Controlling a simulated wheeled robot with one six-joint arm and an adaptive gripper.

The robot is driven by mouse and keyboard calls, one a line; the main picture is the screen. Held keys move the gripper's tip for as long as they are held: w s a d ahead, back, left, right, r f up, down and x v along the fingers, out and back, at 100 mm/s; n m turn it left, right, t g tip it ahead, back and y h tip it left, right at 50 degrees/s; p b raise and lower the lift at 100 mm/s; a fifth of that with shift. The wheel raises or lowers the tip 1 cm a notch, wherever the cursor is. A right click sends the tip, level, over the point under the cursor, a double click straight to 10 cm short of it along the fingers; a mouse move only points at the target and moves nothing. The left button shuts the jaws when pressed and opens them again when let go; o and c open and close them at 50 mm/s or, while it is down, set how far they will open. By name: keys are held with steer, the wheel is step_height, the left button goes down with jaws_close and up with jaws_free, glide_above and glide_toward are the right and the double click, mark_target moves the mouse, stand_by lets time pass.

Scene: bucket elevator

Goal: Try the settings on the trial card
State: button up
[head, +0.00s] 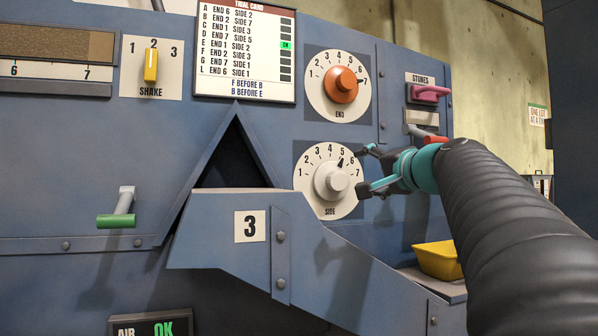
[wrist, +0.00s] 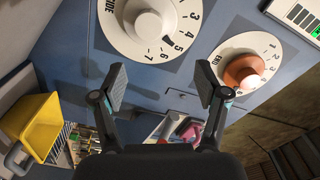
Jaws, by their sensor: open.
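The trial card (head: 245,45) hangs at the top of the blue panel in the head view. It lists lettered END and SIDE settings, with "F before B" and "B before E" below. One green "ON" mark (head: 286,45) is lit, seemingly beside row D, END 7 SIDE 5. The orange END knob (head: 341,85) points near 7. The white SIDE knob (head: 333,181) points near 5; it also shows in the wrist view (wrist: 148,22). My gripper (head: 365,170) is open and empty at the SIDE dial's right edge, its fingers (wrist: 162,85) apart from the knob.
A yellow SHAKE handle (head: 151,66) points to 2. A pink STONES handle (head: 430,92) and a red handle (head: 435,139) are at right. A green handle (head: 116,221) is at left. A yellow bin (head: 438,261) sits below my arm.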

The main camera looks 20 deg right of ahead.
mark_target(339, 181)
steer(key=w+m+p, duration=0.1)
steer(key=w+m, duration=0.3)
steer(key=m, duration=0.2)
steer(key=w+f+m, duration=0.1)
steer(key=w+m, duration=0.4)
steer(key=m, duration=0.2)
steer(key=w+f+m+p, duration=0.1)
steer(key=w+m, duration=0.3)
steer(key=m, duration=0.2)
steer(key=shift+w+a+m+p, duration=0.15)
steer(key=shift+w+m+p, duration=0.15)
steer(key=shift+w+m, duration=0.1)
steer(key=c, duration=1.2)
